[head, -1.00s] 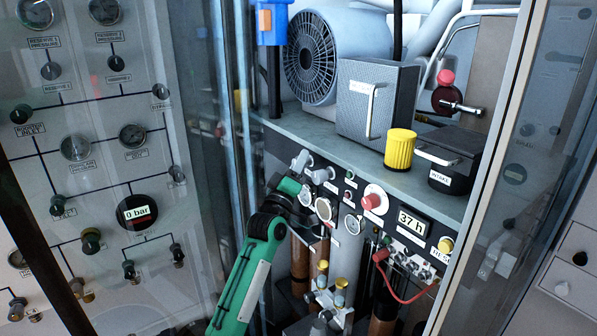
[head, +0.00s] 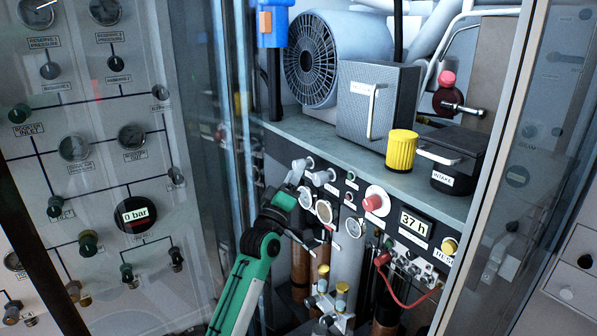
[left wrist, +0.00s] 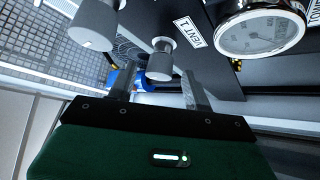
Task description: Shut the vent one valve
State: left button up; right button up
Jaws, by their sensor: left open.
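A pale grey vent knob (left wrist: 160,60) sits on the dark panel beside the "VENT 1" label (left wrist: 188,32) in the left wrist view. My left gripper (left wrist: 157,82) is open, and in that view the knob shows between its two fingers. I cannot tell whether they touch it. In the head view my left gripper (head: 297,172) is at the upper left of the instrument panel, by the grey knobs (head: 322,177), partly hiding that corner. Whether the vent one valve is open or shut cannot be read. My right gripper does not show.
A second grey knob (left wrist: 95,25) and a round gauge (left wrist: 262,30) flank the vent knob. A shelf above the panel holds a grey box (head: 355,105) and a yellow-capped part (head: 401,150). A red cable (head: 395,290) hangs lower right. A glass panel edge (head: 240,150) stands left of my arm.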

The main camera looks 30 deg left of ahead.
pick_arm(q)
jog(key=b+v, duration=0.3)
jog(key=v, duration=0.7)
jog(key=shift+s, duration=0.15)
jog(key=shift+f, duration=0.1)
